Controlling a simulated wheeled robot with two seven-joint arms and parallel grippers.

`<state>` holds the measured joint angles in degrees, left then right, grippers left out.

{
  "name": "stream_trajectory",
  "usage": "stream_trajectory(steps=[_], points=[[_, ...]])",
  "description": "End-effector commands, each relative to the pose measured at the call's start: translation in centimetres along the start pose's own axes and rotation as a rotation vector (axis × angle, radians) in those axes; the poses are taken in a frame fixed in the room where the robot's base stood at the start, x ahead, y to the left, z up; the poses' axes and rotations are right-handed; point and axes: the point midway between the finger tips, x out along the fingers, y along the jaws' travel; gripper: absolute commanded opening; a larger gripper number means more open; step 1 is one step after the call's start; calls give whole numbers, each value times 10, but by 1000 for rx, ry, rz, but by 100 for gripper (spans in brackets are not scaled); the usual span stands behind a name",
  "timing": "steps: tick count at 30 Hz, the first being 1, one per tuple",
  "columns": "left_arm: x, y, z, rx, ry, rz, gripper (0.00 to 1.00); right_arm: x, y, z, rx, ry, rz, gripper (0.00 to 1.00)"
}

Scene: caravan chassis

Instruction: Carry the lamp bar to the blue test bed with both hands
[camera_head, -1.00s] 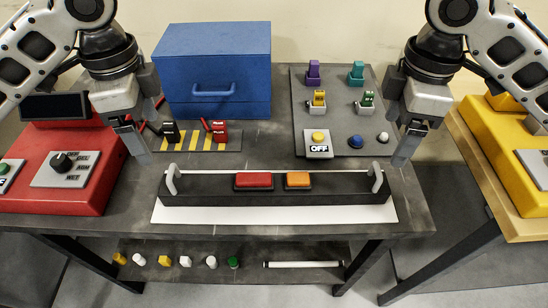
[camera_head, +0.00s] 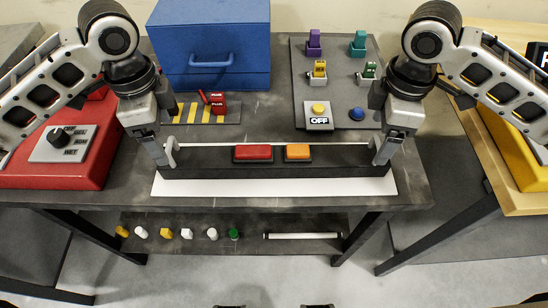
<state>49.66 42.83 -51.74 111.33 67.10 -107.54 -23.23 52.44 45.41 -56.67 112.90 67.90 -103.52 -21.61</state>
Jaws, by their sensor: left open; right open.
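The lamp bar (camera_head: 220,187) is a long dark bar with a red lamp (camera_head: 253,153) and an orange lamp (camera_head: 297,152). It lies on a white strip (camera_head: 270,187) on the dark table, with a pale upright handle at each end. My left gripper (camera_head: 162,157) is open at the left handle (camera_head: 171,154). My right gripper (camera_head: 382,155) is open at the right handle (camera_head: 377,151), partly covering it. I cannot tell whether the fingers touch the handles. I see no surface that is clearly a blue test bed.
A blue box (camera_head: 212,35) with a front handle stands behind the bar. A grey panel (camera_head: 337,85) with switches and buttons is at back right. A red console (camera_head: 70,165) is left, a yellow unit (camera_head: 515,150) right on another table. A lower shelf (camera_head: 230,225) holds small parts.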

Motion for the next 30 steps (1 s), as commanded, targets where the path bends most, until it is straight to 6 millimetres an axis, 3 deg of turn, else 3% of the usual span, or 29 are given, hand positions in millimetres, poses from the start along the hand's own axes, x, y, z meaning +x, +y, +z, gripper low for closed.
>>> stream_trajectory(steps=[6, 12, 25, 30], points=[[42, 0, 1, -2, -2, 3, 81, 42, -1, 0, 1, -1, -4, 80], [65, 0, 0, -1, 0, 1, 81, 65, 0, 0, 0, 0, -1, 80], [72, 0, 0, 0, 0, -1, 81, 72, 0, 0, 0, 0, 0, 80], [72, 0, 0, 0, 0, -1, 33, 72, 0, 0, 0, 0, 0, 33]])
